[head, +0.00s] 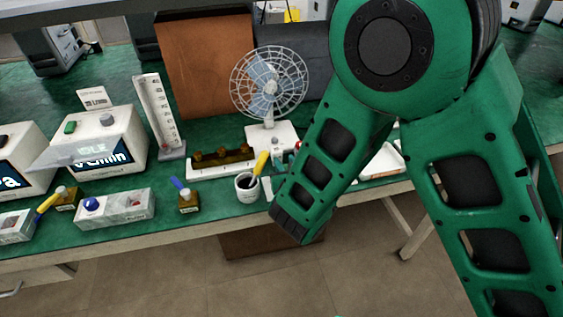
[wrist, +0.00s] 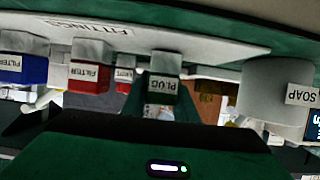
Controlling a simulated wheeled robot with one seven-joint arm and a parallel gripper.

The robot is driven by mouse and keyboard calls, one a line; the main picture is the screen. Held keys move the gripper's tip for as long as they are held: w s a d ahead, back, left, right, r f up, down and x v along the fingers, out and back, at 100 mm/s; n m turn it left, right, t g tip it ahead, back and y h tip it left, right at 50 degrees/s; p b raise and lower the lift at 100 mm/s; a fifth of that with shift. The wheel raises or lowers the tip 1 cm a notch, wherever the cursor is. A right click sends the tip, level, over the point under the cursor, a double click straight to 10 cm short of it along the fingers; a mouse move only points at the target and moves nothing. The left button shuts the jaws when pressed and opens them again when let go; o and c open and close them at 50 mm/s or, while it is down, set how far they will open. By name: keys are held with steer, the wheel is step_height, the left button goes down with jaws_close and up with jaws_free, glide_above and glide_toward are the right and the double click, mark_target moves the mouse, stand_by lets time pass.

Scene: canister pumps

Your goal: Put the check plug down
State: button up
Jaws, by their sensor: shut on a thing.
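The check plug (wrist: 163,89) is a small dark block labelled PLUG, in the middle of the wrist view. My gripper (wrist: 162,107) is shut on it, with green finger parts on either side. A pale stub at the plug meets the edge of the white FITTINGS board (wrist: 200,42) in the picture; I cannot tell whether they touch. In the head view my green arm hides the gripper and the plug. Part of a white tray (head: 385,160) shows behind the arm.
A blue filter block (wrist: 22,68) and red filter blocks (wrist: 90,77) are left of the plug in the wrist view. The white SOAP cup (wrist: 268,92) is on the right.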

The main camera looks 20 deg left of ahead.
steer(key=shift+f, duration=0.1)
steer(key=o, duration=1.1)
